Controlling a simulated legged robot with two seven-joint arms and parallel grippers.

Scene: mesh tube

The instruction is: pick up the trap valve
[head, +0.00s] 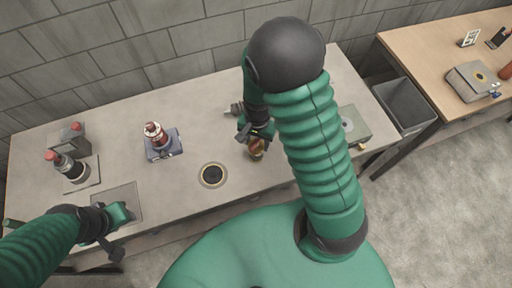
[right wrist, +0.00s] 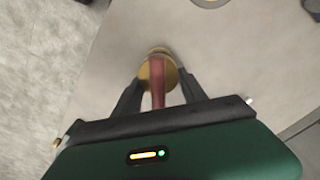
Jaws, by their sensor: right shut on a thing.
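The trap valve, as I take it, is a small brass piece with a red bar (head: 257,149), on or just above the grey bench right of centre. In the right wrist view its round brass end (right wrist: 170,74) and red bar (right wrist: 157,92) lie between the two dark fingers. My right gripper (head: 251,139) is shut on it. I cannot tell whether it touches the bench. My left gripper (head: 112,238) is over the bench's front left, by a grey square plate (head: 127,196); its jaw opening is unclear.
A black-ringed hole (head: 213,175) is in the bench (head: 225,120). A red-and-white bottle-like piece stands on a blue-grey base (head: 163,146). Dark red-capped items (head: 68,167) stand at left. A grey box (head: 352,127) is partly behind my right arm. A bin (head: 402,104) stands between the tables.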

